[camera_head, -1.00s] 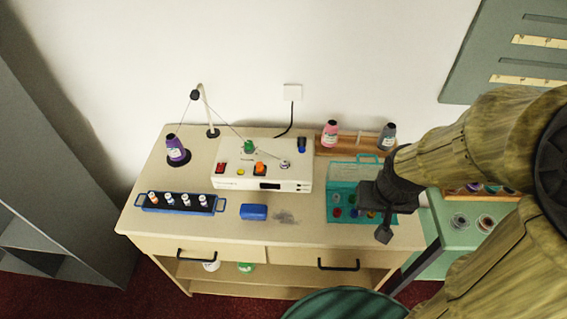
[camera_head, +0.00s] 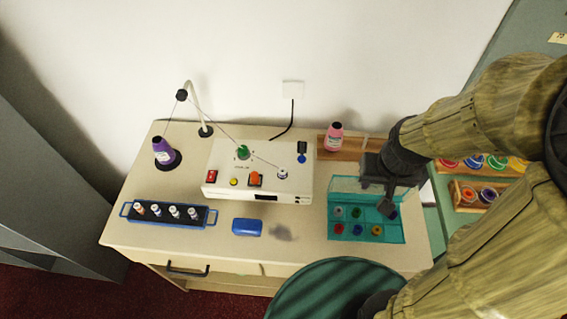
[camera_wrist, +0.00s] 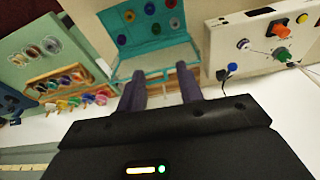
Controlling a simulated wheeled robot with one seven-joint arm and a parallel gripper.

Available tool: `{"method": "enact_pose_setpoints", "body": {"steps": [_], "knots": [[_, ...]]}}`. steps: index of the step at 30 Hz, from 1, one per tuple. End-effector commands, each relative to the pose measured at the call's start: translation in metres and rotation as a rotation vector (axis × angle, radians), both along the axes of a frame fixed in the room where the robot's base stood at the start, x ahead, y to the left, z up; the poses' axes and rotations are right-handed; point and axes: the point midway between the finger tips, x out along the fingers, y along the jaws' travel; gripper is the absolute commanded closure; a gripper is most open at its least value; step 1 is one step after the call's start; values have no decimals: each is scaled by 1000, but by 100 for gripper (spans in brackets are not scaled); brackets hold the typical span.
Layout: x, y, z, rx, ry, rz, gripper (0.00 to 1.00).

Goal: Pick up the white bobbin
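A teal box (camera_head: 368,239) with a clear raised lid stands at the right of the counter and holds several coloured bobbins. A pale, whitish bobbin (camera_head: 339,211) sits in its back left compartment; it also seems to show in the wrist view (camera_wrist: 174,23). Its exact colour is hard to tell. Another pale bobbin (camera_head: 283,174) is on the white winder. My gripper (camera_head: 388,205) is over the back right of the box, to the right of the pale bobbin, and partly hides the box. In the wrist view its two fingers (camera_wrist: 163,90) are apart with nothing between them.
The white winder (camera_head: 222,191) stands left of the box. A blue tray of spools (camera_head: 180,225) and a blue block (camera_head: 247,227) lie in front. A pink cone (camera_head: 333,137) stands on the wooden rack behind. A green stool (camera_head: 310,290) is before the counter.

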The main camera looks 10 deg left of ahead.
Motion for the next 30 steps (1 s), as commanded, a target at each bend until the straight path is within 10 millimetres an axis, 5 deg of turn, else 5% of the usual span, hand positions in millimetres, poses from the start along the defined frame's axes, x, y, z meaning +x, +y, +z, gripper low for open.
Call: {"method": "enact_pose_setpoints", "body": {"steps": [8, 10, 14, 30], "knots": [[0, 0, 0, 0, 0, 0, 64], [0, 0, 0, 1, -1, 0, 51], [8, 10, 2, 21, -21, 6, 51], [106, 152, 23, 215, -314, -37, 51]]}}
